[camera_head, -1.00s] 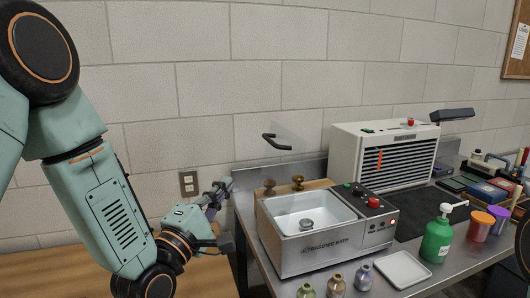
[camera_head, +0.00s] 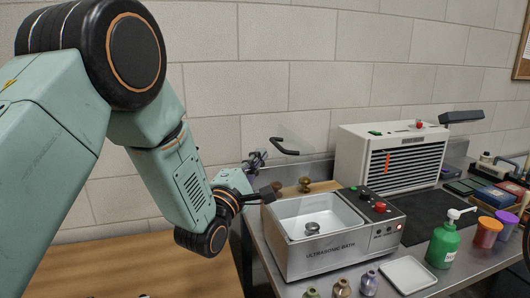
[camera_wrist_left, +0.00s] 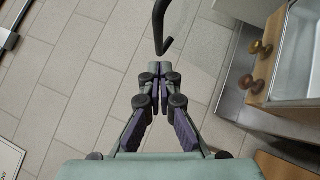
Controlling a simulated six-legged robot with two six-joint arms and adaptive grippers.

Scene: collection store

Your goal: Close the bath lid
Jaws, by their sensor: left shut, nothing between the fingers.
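The ultrasonic bath (camera_head: 318,253) is a steel box with a white open basin; a small metal piece (camera_head: 312,229) sits in the basin. Its clear lid (camera_head: 299,137) stands raised at the back, hard to see against the wall, with a black bent handle (camera_head: 284,147). My left gripper (camera_head: 257,158) is shut and empty, just left of the handle and behind the basin's left corner. In the left wrist view the shut fingertips (camera_wrist_left: 158,68) point at the hooked end of the handle (camera_wrist_left: 158,28), with a small gap apparent. My right gripper is not in view.
Two knobbed brown pieces (camera_head: 305,184) stand behind the basin. A control panel (camera_head: 378,208) is on the bath's right side, and a white vented unit (camera_head: 393,158) stands behind it. Small bottles (camera_head: 342,288), a white tray (camera_head: 408,274) and a green pump bottle (camera_head: 442,245) stand in front and right.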

